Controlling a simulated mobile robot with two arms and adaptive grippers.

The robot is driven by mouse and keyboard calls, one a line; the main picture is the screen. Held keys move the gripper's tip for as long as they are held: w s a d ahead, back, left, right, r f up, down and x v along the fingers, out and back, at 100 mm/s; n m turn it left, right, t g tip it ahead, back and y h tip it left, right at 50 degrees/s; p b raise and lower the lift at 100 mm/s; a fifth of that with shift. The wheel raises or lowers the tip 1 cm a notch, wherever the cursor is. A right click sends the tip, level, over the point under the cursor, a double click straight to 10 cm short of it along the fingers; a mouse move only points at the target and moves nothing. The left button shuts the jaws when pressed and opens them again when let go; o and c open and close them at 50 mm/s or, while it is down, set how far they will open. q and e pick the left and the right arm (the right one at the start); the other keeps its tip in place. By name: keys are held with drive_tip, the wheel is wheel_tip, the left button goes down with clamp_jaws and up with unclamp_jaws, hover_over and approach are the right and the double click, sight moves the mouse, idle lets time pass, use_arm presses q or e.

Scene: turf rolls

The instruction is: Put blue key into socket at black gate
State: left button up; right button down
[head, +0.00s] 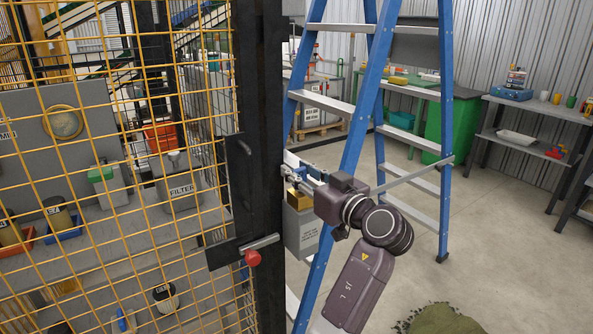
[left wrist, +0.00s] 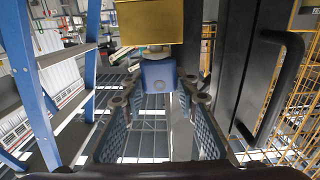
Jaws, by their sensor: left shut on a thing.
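My left gripper (head: 304,182) reaches in from the right to the post of the black gate (head: 262,150). In the left wrist view the blue key (left wrist: 158,74) sits between its fingertips, and the gripper is shut on it. A brass block (left wrist: 150,22) lies just past the key and shows in the head view (head: 297,199) above a grey box (head: 301,232) beside the post. The key's front end meets or overlaps the brass block; I cannot tell whether it is inside a socket. My right gripper is not in view.
A blue stepladder (head: 357,130) stands close behind and right of my left gripper. The gate has a black handle (left wrist: 272,85) and a red knob (head: 252,258). Yellow mesh (head: 110,180) fills the left. Open floor (head: 490,230) lies to the right.

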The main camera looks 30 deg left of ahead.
use_arm(q)
drive_tip(key=shift+s+a+r+p, duration=0.1)
drive_tip(key=shift+r+p, duration=0.05)
drive_tip(key=shift+r, duration=0.25)
drive_tip(key=shift+s+a+r+p, duration=0.1)
drive_tip(key=shift+r+p, duration=0.05)
drive_tip(key=shift+r, duration=0.2)
drive_tip(key=shift+w, duration=0.1)
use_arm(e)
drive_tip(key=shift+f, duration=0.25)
use_arm(q)
drive_tip(key=shift+d+r, duration=0.1)
